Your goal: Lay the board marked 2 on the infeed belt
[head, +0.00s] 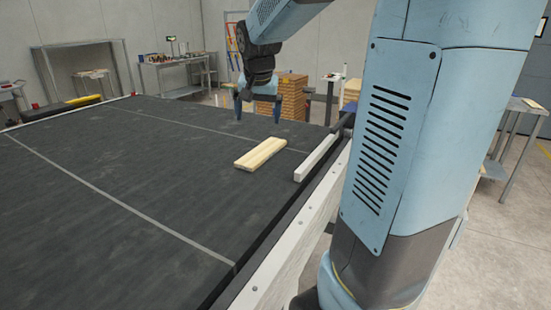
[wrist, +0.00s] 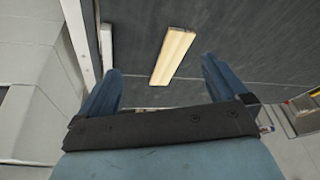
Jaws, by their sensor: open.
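A pale wooden board (head: 260,154) lies flat on the dark infeed belt (head: 130,185), near its right edge. No number can be read on it. My gripper (head: 257,117) is over the far part of the belt, beyond the board, fingers pointing down. It is open, with nothing between its fingers. In the wrist view, the board (wrist: 173,55) appears beyond and between the two spread fingers, apart from them. The belt (wrist: 240,45) surrounds it there.
A light grey guide bar (head: 318,158) stands along the belt's right edge, close to the board. Stacked wood (head: 290,97) stands behind the belt. A workbench (head: 172,72) is at the back wall. The belt's left and middle are clear.

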